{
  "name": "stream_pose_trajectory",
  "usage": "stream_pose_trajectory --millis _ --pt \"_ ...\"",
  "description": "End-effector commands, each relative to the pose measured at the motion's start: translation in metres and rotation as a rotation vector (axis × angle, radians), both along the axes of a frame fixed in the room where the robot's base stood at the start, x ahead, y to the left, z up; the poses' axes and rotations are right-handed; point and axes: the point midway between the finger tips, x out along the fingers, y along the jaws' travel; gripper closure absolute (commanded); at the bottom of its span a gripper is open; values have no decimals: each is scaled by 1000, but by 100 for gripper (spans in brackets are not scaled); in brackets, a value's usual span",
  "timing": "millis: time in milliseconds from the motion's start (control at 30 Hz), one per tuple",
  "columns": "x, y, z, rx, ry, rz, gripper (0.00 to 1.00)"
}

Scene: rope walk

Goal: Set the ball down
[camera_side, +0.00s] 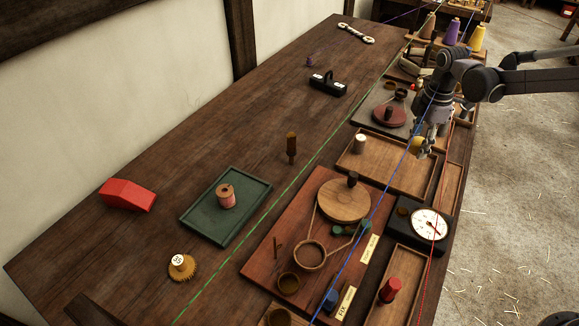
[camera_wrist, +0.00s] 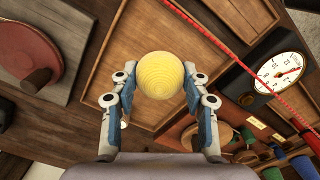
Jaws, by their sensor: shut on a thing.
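The ball (camera_wrist: 161,75) is yellow and wound like twine. It sits between the two fingertips of my gripper (camera_wrist: 161,88) in the wrist view, and my gripper is shut on it. In the side view my gripper (camera_side: 426,135) points down over the right part of the bench, with the yellow ball (camera_side: 415,145) at its tips. The ball appears to be held above a shallow wooden tray (camera_side: 395,180). A white spool (camera_side: 360,143) stands in that tray's far left corner. The exact height of the ball above the tray is hard to tell.
A red rope (camera_wrist: 215,40) and a blue rope (camera_side: 385,190) run close by my gripper. A dial gauge (camera_side: 429,223) stands near the tray. A round-topped board (camera_side: 345,200) lies nearer the camera, and a green tray (camera_side: 247,218) holds a pink spool. The bench's left side has free room.

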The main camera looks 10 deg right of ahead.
Motion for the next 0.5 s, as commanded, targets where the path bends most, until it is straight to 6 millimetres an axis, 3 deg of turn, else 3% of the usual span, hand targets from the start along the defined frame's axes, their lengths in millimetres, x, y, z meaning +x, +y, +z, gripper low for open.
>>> stream_pose_trajectory --millis 200,367,500 --pt "12 24 -16 0 0 0 83" --pt "14 27 -23 0 0 -2 83" --pt "14 27 -39 0 0 -1 83"
